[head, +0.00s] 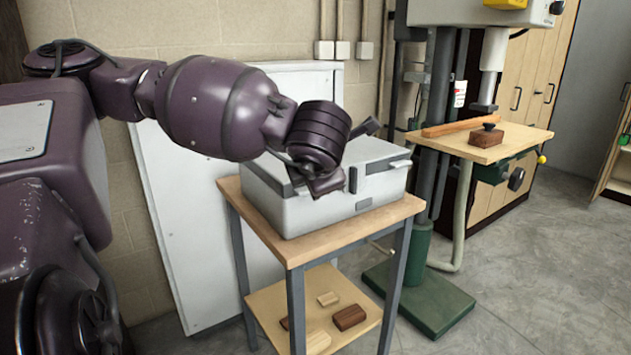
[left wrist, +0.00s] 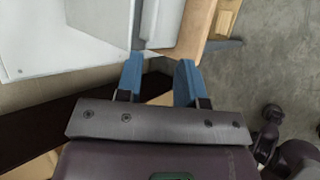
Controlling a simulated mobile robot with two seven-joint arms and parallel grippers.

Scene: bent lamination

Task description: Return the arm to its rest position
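My left arm (head: 215,105) reaches in from the left in the head view, its elbow bent. Its wrist end (head: 320,135) hangs in front of a grey box and covers part of it. The gripper's fingers cannot be made out there. In the left wrist view my left gripper (left wrist: 158,75) has two blue fingers standing apart with nothing between them. Beyond the fingertips are a pale box-like edge and a wooden top, apart from the fingers as far as I can tell. My right gripper is not in view.
The grey box (head: 300,215) stands shut on a wood-topped table (head: 300,250). Several wooden blocks lie on its lower shelf (head: 265,305). A drill press (head: 433,130) stands right, with a wooden strip (head: 470,126) and brown block (head: 486,140). A white panel (head: 185,230) leans behind. Floor at right is clear.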

